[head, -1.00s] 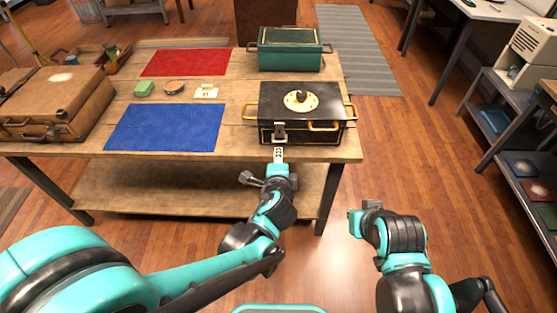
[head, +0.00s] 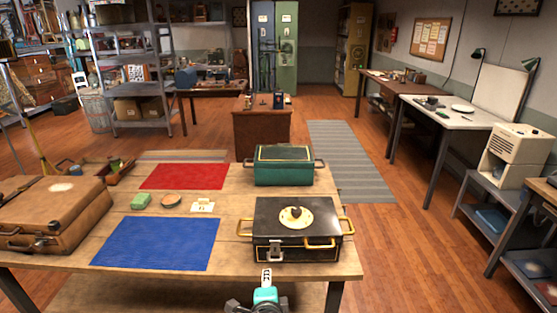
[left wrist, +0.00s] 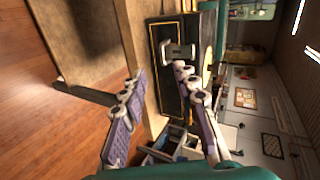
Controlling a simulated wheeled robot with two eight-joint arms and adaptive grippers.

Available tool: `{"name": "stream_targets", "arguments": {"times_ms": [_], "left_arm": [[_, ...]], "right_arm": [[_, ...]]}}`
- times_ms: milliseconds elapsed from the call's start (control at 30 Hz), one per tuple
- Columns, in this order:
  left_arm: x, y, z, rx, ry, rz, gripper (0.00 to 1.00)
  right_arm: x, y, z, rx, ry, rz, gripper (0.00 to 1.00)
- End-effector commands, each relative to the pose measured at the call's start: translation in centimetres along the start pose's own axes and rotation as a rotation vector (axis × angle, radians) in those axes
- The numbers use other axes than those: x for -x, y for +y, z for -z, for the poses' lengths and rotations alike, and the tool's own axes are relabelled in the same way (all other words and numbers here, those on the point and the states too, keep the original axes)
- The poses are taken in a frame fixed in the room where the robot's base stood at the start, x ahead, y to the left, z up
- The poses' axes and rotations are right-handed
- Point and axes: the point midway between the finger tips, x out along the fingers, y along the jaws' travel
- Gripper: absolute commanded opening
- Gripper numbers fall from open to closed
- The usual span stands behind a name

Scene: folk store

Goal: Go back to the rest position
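In the head view the tip of my left gripper (head: 266,274) shows at the bottom, in front of the table edge and below the black box (head: 315,217). In the left wrist view my left gripper (left wrist: 160,72) has its two fingers spread, with nothing between them. The box's metal latch (left wrist: 179,50) is just beyond the right-hand fingertip; I cannot tell whether they touch. The box is shut and has gold handles and a round cream dial on its lid. My right gripper is outside both current views.
The wooden table (head: 230,231) also holds a green box (head: 284,167), a brown suitcase (head: 48,213), a blue mat (head: 157,243), a red mat (head: 183,176) and small items. Open floor (head: 415,235) lies to the right. A side shelf stands further right.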

Motion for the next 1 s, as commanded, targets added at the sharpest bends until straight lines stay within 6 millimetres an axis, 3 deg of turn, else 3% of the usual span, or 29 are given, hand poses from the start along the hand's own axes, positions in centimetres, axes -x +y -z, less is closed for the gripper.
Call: {"name": "stream_targets", "arguments": {"times_ms": [200, 400, 633, 1000], "left_arm": [[3.9, 0.5, -8.7, 0.478, -0.135, -0.149, 0.3], [9.6, 3.1, -14.2, 0.995, -0.265, -0.273, 0.3], [13.9, 5.5, -15.9, 1.366, -0.342, -0.346, 0.3], [14.7, 5.9, -15.9, 1.436, -0.354, -0.36, 0.3]], "right_arm": [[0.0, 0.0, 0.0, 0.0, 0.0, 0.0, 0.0], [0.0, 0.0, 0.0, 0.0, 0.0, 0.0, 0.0], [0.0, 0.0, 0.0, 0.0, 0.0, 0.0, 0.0], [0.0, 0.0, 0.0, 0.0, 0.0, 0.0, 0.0]]}}
